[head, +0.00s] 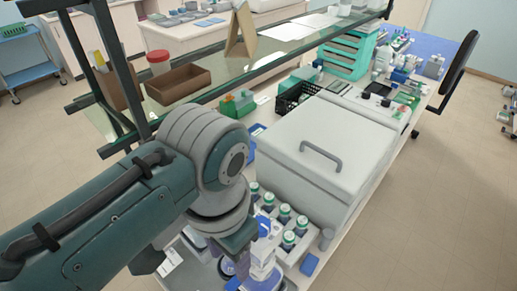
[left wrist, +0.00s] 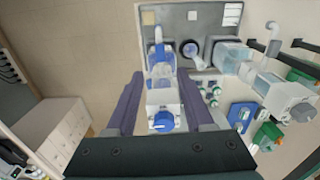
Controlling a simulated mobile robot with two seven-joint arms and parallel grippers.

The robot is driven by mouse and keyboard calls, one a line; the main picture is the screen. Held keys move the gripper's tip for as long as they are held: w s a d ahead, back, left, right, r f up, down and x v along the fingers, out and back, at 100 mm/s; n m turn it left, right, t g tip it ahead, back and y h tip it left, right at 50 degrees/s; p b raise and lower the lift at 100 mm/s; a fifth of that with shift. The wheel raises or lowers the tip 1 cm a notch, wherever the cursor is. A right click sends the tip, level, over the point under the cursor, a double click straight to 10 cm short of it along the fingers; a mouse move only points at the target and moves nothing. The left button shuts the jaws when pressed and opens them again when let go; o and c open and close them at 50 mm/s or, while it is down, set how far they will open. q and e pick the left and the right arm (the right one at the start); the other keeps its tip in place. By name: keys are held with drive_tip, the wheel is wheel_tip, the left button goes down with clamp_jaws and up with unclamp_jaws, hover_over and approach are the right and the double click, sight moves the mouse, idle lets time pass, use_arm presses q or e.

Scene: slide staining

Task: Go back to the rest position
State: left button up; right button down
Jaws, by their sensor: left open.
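My left arm comes in from the left in the head view, and its gripper (head: 238,240) points down over the front end of the bench. In the left wrist view my left gripper (left wrist: 160,78) is open, with one dark purple finger on each side. A clear and white bottle-like item with a blue round cap (left wrist: 163,121) shows between the fingers. I cannot tell whether either finger touches it. In the head view a white and blue item (head: 262,262) shows just beside the gripper, partly hidden by it. My right gripper is not in view.
A large white lidded box (head: 318,150) stands right of my left arm. Several green-labelled bottles (head: 287,226) stand before it. A glass shelf (head: 262,66) with a brown open box (head: 178,84) runs above the bench. Floor at right (head: 450,210) is clear.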

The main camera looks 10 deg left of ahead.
use_arm(q)
drive_tip(key=shift+r, duration=0.15)
idle(0.3)
drive_tip(key=s+a+r+n+t+p, duration=0.1)
drive_tip(key=s+a+r+p, duration=0.1)
drive_tip(key=s+a+r, duration=0.2)
drive_tip(key=s+a+r+n+t+p, duration=0.2)
drive_tip(key=s+a+r, duration=0.2)
drive_tip(key=s+r, duration=0.3)
wheel_tip(320, 180, up, 3)
drive_tip(key=shift+s+a+r+t, duration=0.1)
drive_tip(key=shift+s+a+t, duration=0.2)
drive_tip(key=shift+a, duration=0.05)
idle(0.7)
